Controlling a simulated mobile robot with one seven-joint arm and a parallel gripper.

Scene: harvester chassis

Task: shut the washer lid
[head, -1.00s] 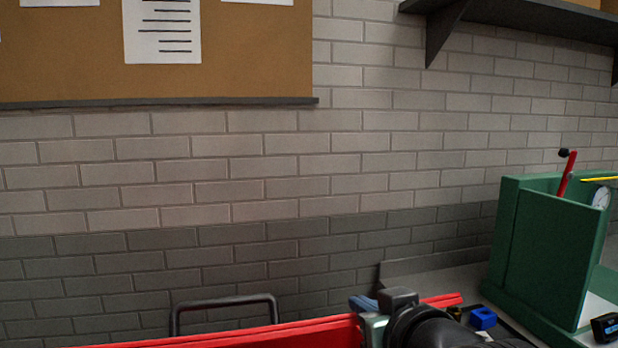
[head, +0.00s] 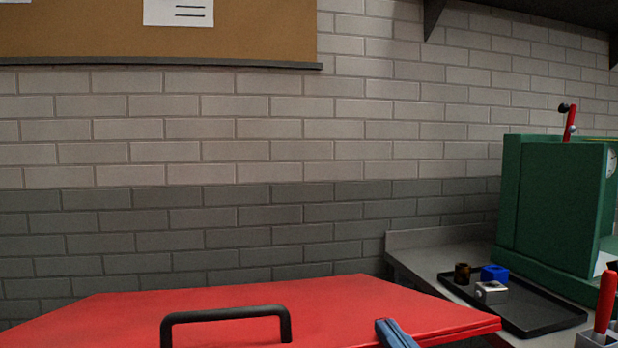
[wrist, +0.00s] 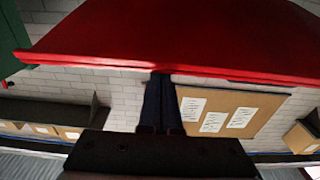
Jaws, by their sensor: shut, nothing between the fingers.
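The red washer lid (head: 230,306) lies across the bottom of the head view, with its top face now showing and sloping only slightly. A black bar handle (head: 226,315) stands on its top. My gripper (head: 397,333) shows as blue fingertips at the lid's right part, at the bottom edge of the head view. In the wrist view the red lid (wrist: 190,38) fills the top, and my shut, empty fingers (wrist: 161,85) reach up to its edge. They look to be touching it or very close. The washer body below the lid is out of view.
To the right is a grey bench with a black tray (head: 520,305) holding a blue block (head: 494,273), a metal block (head: 491,292) and a dark brown cylinder (head: 462,273). A green machine (head: 555,200) with a red lever stands behind it. A brick wall is behind.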

